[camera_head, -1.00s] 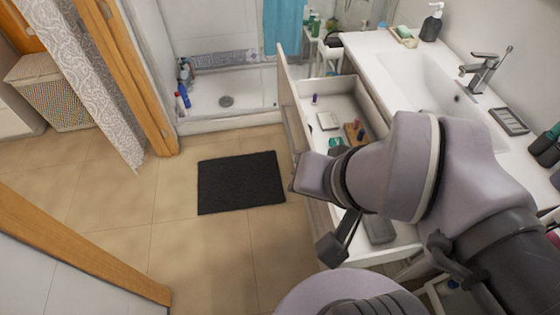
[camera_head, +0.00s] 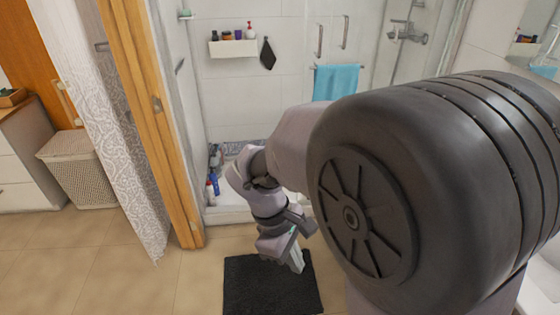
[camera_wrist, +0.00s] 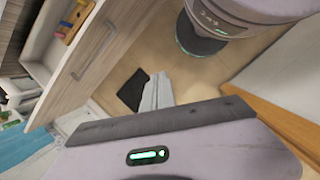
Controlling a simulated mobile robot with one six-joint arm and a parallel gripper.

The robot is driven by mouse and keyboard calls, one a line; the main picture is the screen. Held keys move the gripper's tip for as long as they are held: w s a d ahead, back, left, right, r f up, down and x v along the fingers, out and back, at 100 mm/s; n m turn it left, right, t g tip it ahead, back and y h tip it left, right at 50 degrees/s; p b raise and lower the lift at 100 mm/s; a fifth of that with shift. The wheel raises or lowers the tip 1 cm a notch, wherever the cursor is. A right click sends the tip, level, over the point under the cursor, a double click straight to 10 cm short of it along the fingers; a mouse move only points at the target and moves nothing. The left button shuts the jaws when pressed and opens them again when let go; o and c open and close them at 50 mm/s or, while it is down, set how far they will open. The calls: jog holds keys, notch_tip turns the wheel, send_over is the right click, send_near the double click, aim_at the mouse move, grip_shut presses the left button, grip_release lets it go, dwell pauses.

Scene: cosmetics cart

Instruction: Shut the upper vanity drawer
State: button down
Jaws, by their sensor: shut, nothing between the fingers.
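The upper vanity drawer (camera_wrist: 106,40) stands open at the upper left of the wrist view, with a wood-grain front and a pale interior. A yellow and red item (camera_wrist: 75,20) lies inside it. In the head view my own arm hides the drawer and vanity. My gripper (camera_head: 297,260) hangs over the dark mat in the head view. Its fingers are together and empty. They also show in the middle of the wrist view (camera_wrist: 157,90), to the right of the drawer front and apart from it in the picture.
The black mat (camera_head: 270,285) lies on the tiled floor. The shower, with a blue towel (camera_head: 336,82), is behind. A patterned curtain (camera_head: 105,130) and wicker basket (camera_head: 80,168) stand at left. Open floor lies left of the mat.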

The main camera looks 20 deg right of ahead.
jog(key=d+f+n+g+h+p, duration=0.1)
jog(key=d+f+n+h, duration=0.25)
jog(key=f+n, duration=0.55)
jog(key=d+f+n+h+p, duration=0.1)
jog(key=d+f+n+h, duration=0.25)
jog(key=f+n, duration=0.6)
jog(key=d+f+n+g+h+p, duration=0.1)
jog(key=d+f+n+h, duration=0.4)
jog(key=f, duration=0.8)
jog(key=s+d+f+n+b, duration=0.1)
jog(key=s+d+f+b, duration=0.1)
jog(key=d, duration=0.9)
jog(key=shift+s+f+y, duration=0.3)
jog(key=shift+s+y, duration=0.1)
jog(key=shift+s, duration=0.05)
jog(key=shift+d, duration=0.1)
